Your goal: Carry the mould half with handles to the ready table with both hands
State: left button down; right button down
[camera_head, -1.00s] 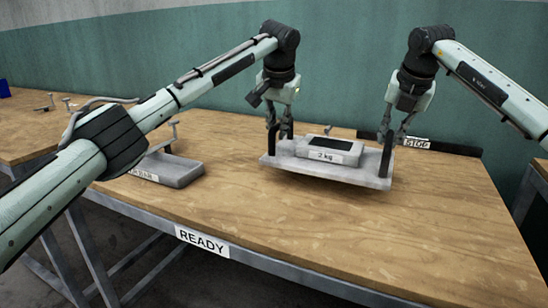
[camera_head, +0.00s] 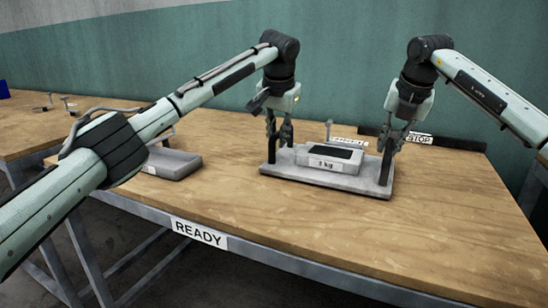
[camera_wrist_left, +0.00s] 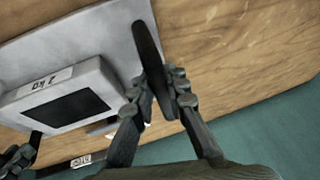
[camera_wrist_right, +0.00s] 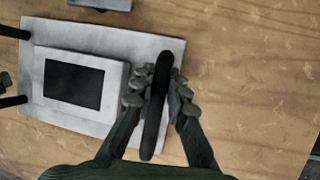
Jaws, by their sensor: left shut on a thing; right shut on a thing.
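The mould half (camera_head: 375,187) is a grey plate with a raised block bearing a "kg" label and two black upright handles. It is level, over the table marked READY (camera_head: 199,233), at or very near its wooden top; I cannot tell if it touches. My left gripper (camera_head: 279,138) is shut on the left handle, also seen in the left wrist view (camera_wrist_left: 148,45). My right gripper (camera_head: 393,138) is shut on the right handle, which shows in the right wrist view (camera_wrist_right: 155,115). The fingers partly hide both handles.
Another grey block (camera_head: 172,163) lies to the left, partly hidden by my left arm. A dark strip with a STOP label (camera_head: 418,139) runs along the back edge. A small post (camera_head: 329,130) stands behind the mould half. The table's front and right are clear.

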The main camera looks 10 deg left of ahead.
pick_arm(q)
jog(key=shift+f, duration=0.25)
pick_arm(e)
jog(key=shift+f, duration=0.25)
pick_arm(q)
jog(key=c, duration=1.5)
grip_release()
jog(key=shift+s+r, duration=0.1)
jog(key=shift+r, duration=0.05)
pick_arm(e)
jog(key=c, duration=1.5)
grip_release()
jog(key=shift+s+r, duration=0.1)
jog(key=shift+r, duration=0.1)
pick_arm(q)
jog(key=v, duration=1.2)
pick_arm(e)
jog(key=v, duration=1.2)
